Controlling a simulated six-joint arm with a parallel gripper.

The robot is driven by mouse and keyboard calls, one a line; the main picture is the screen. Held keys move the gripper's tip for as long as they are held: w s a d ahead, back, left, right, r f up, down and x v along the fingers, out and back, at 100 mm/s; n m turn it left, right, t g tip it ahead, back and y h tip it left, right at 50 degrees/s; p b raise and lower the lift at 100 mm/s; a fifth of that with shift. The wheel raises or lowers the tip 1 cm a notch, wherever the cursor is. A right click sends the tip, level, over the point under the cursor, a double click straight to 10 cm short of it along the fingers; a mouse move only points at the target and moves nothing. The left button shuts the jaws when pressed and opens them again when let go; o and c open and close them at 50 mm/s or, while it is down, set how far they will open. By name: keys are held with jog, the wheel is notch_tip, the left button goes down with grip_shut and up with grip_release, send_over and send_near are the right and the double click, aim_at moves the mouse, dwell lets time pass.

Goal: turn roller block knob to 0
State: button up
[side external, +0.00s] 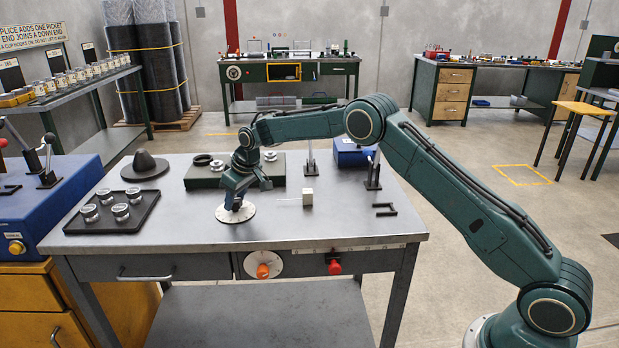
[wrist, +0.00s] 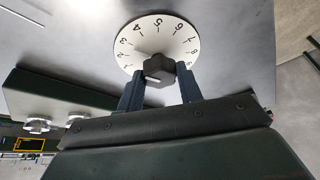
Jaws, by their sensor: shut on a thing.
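A dark grey faceted knob (wrist: 158,70) stands at the centre of a round white dial (wrist: 140,52) with black numbers in the wrist view. Numbers from about 2 to 9 show; the 0 is not readable. A pale line shows on the knob's near face, but I cannot tell which number it points to. My gripper (wrist: 160,82) has one finger on either side of the knob and is shut on it. In the side view the dial (side external: 247,215) lies flat on the bench under my gripper (side external: 236,206), which hides the knob.
A dark green block (side external: 205,178) with metal discs sits just behind the dial. A black tray (side external: 85,222) with several round metal pieces is at left. A small white cube (side external: 308,197) and a black bracket (side external: 385,209) lie at right. An orange knob (side external: 263,271) is on the bench front.

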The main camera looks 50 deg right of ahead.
jog(key=n, duration=0.2)
jog(key=n+y, duration=0.1)
jog(key=shift+w+d+n, duration=0.1)
jog(key=shift+d+n, duration=0.1)
jog(key=shift+n, duration=0.2)
jog(key=shift+n+g+y, duration=0.6)
jog(key=shift+n, duration=1.4)
jog(key=o, duration=1)
jog(key=shift+r, duration=0.1)
jog(key=shift+d+v, duration=0.2)
jog(key=shift+v, duration=3.45)
jog(key=shift+c, duration=0.2)
